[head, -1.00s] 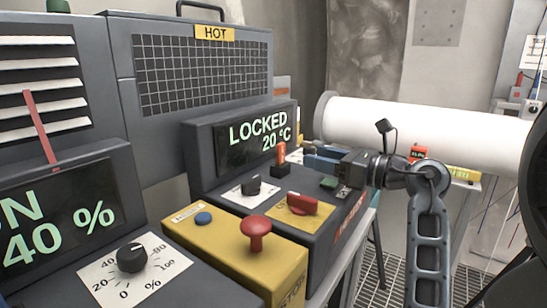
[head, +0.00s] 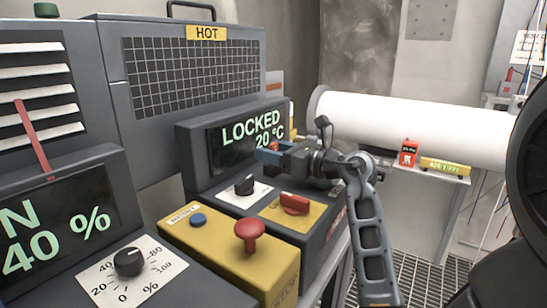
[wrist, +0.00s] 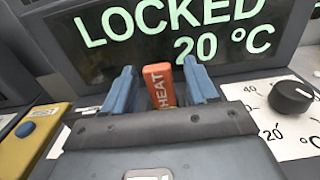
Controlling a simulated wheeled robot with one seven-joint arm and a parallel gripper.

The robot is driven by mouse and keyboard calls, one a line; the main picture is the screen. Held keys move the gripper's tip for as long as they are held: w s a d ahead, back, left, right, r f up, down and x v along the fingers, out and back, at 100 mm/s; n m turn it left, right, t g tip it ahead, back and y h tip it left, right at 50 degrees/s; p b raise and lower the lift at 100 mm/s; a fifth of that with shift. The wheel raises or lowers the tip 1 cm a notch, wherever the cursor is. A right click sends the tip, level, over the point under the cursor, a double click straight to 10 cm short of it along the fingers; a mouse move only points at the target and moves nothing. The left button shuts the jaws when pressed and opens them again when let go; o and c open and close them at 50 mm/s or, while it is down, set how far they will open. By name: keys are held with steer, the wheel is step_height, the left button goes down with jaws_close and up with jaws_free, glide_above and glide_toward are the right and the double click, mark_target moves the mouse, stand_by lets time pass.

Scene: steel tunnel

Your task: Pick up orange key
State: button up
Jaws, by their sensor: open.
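The orange key (wrist: 158,86), marked HEAT, stands upright in front of the display in the wrist view. In the head view only a small orange part (head: 274,146) shows, mostly hidden by my gripper. My gripper (wrist: 160,82) is open, with one blue finger on each side of the key. I see small gaps between the fingers and the key. In the head view my gripper (head: 266,154) reaches in from the right, just in front of the display. The key's lower end is hidden behind the gripper body.
The display (head: 246,136) reads LOCKED 20 °C. A black knob (head: 244,185) and a red switch (head: 295,203) sit on the panel below my gripper. A red mushroom button (head: 250,232) rises from the yellow box nearer to me. A white cylinder (head: 410,125) lies behind my arm.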

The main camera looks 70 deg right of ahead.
steer(key=shift+c, duration=0.3)
steer(key=c, duration=1)
